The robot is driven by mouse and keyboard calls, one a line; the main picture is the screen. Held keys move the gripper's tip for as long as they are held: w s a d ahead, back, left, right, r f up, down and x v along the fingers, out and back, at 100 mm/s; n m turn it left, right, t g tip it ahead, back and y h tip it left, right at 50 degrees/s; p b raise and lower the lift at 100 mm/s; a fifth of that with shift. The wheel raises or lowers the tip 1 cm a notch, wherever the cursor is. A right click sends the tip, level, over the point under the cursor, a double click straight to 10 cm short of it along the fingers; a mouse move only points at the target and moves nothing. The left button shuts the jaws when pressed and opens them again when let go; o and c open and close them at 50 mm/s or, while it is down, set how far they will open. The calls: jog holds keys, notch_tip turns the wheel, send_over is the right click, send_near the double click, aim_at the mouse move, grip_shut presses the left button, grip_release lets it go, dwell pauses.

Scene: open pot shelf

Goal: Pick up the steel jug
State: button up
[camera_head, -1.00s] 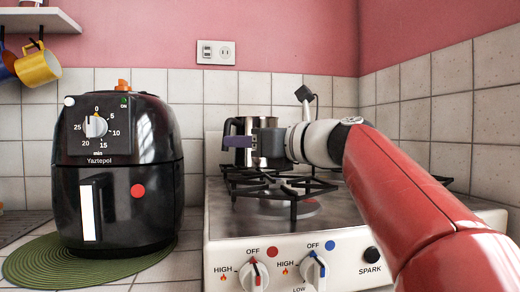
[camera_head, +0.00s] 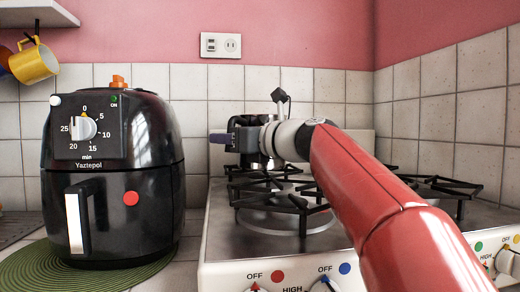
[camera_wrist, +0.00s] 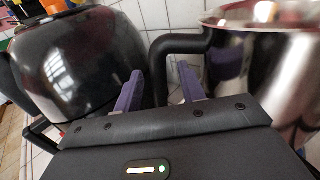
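The steel jug (camera_head: 258,108) stands at the back left of the stove in the head view, mostly hidden behind my gripper (camera_head: 220,138). In the wrist view the shiny jug (camera_wrist: 262,75) fills the right side, with its black handle (camera_wrist: 180,43) on its left. My gripper (camera_wrist: 160,90) is open, its two purple fingers apart. The upright part of the handle shows between the fingers in the wrist view. I cannot tell whether either finger touches it.
The stove (camera_head: 250,238) has black pot grates (camera_head: 303,205) in front of the jug. A black air fryer (camera_head: 112,180) stands left of the stove on a green mat (camera_head: 25,270), and looms close on the left in the wrist view. Tiled walls close off the back and right.

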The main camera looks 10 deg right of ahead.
jog(key=shift+c, duration=0.3)
grip_shut()
jog(key=shift+s+r, duration=0.1)
jog(key=shift+r, duration=0.05)
dwell(0.8)
